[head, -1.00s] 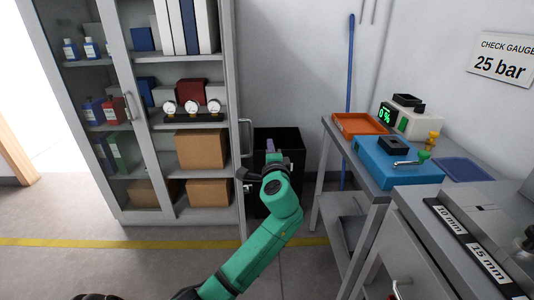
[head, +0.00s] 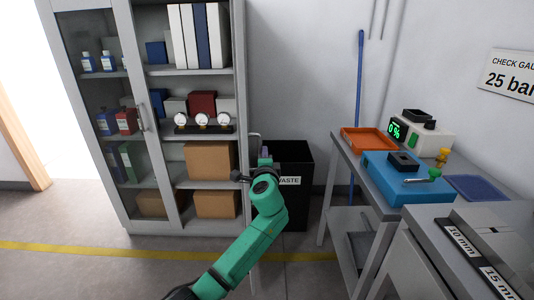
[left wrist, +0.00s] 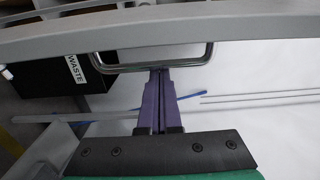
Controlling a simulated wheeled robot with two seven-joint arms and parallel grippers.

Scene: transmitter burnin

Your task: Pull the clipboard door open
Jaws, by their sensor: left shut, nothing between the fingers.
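No clipboard shows. A grey cabinet (head: 190,231) stands at the left in the head view. Its left glass door (head: 97,130) is shut. Its right door stands swung out, nearly edge-on in the head view; its grey edge crosses the top of the left wrist view (left wrist: 170,30). The door's chrome bar handle (left wrist: 118,69) shows below that edge. My left gripper (head: 264,153) is shut and empty; its purple fingers (left wrist: 159,80) have their tips at the handle bar. I cannot tell whether they touch it. My right gripper is not in view.
A black waste bin (head: 298,205) stands behind my left gripper. A grey bench (head: 345,200) at the right carries an orange tray (head: 368,139) and a blue device (head: 405,185). Shelves hold boxes, binders and gauges (head: 203,121). Floor in front of the cabinet is clear.

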